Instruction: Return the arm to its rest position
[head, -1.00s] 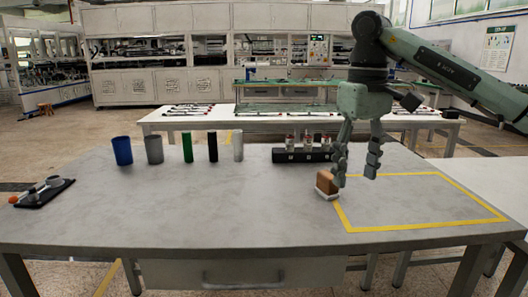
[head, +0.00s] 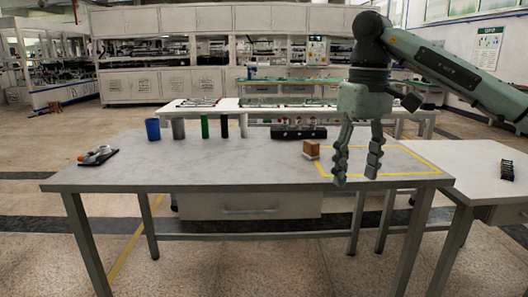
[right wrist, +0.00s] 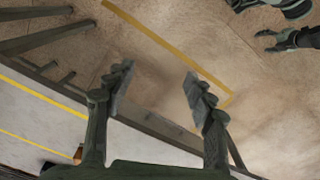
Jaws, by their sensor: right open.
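My right gripper (head: 357,180) hangs fingers down in the head view, open and empty. It overlaps the table's front right part in that view. In the right wrist view bare floor lies between its open fingers (right wrist: 157,85), and the table edge runs across the lower left. My right arm (head: 450,68) reaches in from the upper right. Dark green finger-like parts of my own body show at the top right of the right wrist view; they may be my left gripper, and their opening is unclear.
A white side table (head: 470,165) stands right. Floor in front is clear.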

